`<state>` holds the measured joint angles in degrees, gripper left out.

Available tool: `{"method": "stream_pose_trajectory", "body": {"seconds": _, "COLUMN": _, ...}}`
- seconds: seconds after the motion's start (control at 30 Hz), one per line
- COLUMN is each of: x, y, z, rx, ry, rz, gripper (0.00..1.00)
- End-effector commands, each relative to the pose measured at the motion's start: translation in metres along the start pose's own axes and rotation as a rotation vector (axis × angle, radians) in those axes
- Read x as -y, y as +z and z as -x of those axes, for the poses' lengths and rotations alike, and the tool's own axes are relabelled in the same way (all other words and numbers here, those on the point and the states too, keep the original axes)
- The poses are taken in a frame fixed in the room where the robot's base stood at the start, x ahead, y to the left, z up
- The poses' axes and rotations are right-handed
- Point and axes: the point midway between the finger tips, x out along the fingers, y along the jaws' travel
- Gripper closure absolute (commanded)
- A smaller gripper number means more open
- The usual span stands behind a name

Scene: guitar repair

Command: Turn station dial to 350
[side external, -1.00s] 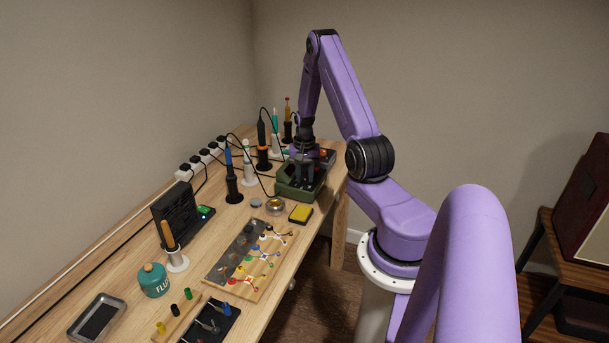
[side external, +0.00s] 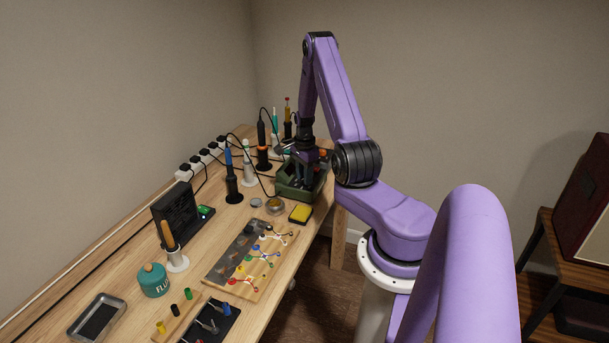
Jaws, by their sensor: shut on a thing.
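The soldering station (side external: 296,190) is a dark green box at the far end of the bench, near its right edge. My gripper (side external: 303,183) points down over the station's top and front, its fingers close against it. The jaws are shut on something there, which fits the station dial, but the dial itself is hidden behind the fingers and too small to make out. I cannot read any number or display on the station from this view.
Soldering irons in stands, including a blue one (side external: 229,170), rise left of the station, with cables looping nearby. A yellow sponge (side external: 300,214), a round tin (side external: 275,206) and a wooden circuit board (side external: 250,261) lie in front. A flux jar (side external: 153,281) stands nearer.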

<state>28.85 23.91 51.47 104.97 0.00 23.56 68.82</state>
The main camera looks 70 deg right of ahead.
Motion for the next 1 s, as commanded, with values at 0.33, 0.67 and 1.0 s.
{"method": "stream_pose_trajectory", "body": {"seconds": 0.33, "x": 0.0, "y": 0.0006, "z": 0.0002, "rx": 0.0, "ry": 0.001, "rz": -0.33, "gripper": 0.99}}
{"method": "stream_pose_trajectory", "body": {"seconds": 0.67, "x": 0.0005, "y": 0.0005, "z": 0.0004, "rx": 0.0, "ry": -0.001, "rz": -0.643, "gripper": 0.99}}
{"method": "stream_pose_trajectory", "body": {"seconds": 1.0, "x": 0.0003, "y": 0.0008, "z": 0.0005, "rx": 0.0, "ry": 0.0, "rz": -0.955, "gripper": 0.99}}
